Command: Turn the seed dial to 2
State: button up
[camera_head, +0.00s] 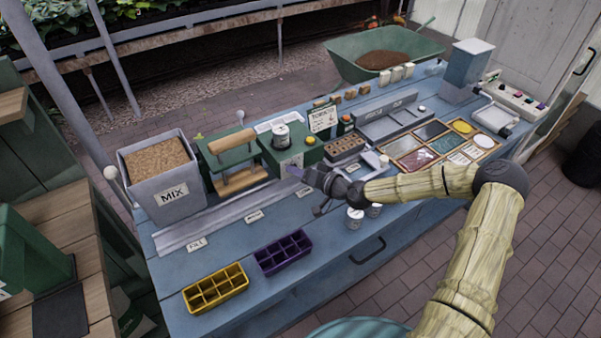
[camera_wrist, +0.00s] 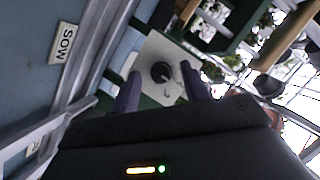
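The seed dial (camera_wrist: 161,72) is a small round black knob on a white plate (camera_wrist: 172,58) with marks too small to read. In the wrist view it sits between and beyond my gripper's two fingers (camera_wrist: 163,90), which are spread apart and appear not to touch it. In the head view the green seeding machine (camera_head: 308,151) bears a pale front plate (camera_head: 291,162). My gripper (camera_head: 299,174) is close in front of this plate, and the dial itself cannot be made out there. The dial's setting cannot be read.
A grey MIX bin (camera_head: 171,196) and a green press (camera_head: 232,160) stand left of the machine. A yellow cell tray (camera_head: 215,291) and a purple one (camera_head: 283,254) lie on the blue bench. White cups (camera_head: 355,219) stand below my wrist. A SOW label (camera_wrist: 62,43) is at left.

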jog(key=shift+s+d, duration=0.1)
jog(key=b+v, duration=0.2)
jog(key=v, duration=1.5)
jog(key=s+f+n+g+h+p, duration=0.1)
jog(key=s+f+n+g+h, duration=0.1)
jog(key=s+f+g+h, duration=0.55)
jog(key=s+d+r+m+h+p, duration=0.1)
jog(key=s+d+r+h, duration=0.1)
jog(key=s+r, duration=0.2)
jog(key=s+d+r+m+h, duration=0.1)
jog(key=s+r, duration=0.3)
jog(key=r, duration=0.7)
jog(key=shift+s+d+m+h+p, duration=0.35)
jog(key=shift+s+d+h, duration=0.1)
jog(key=shift+d, duration=0.2)
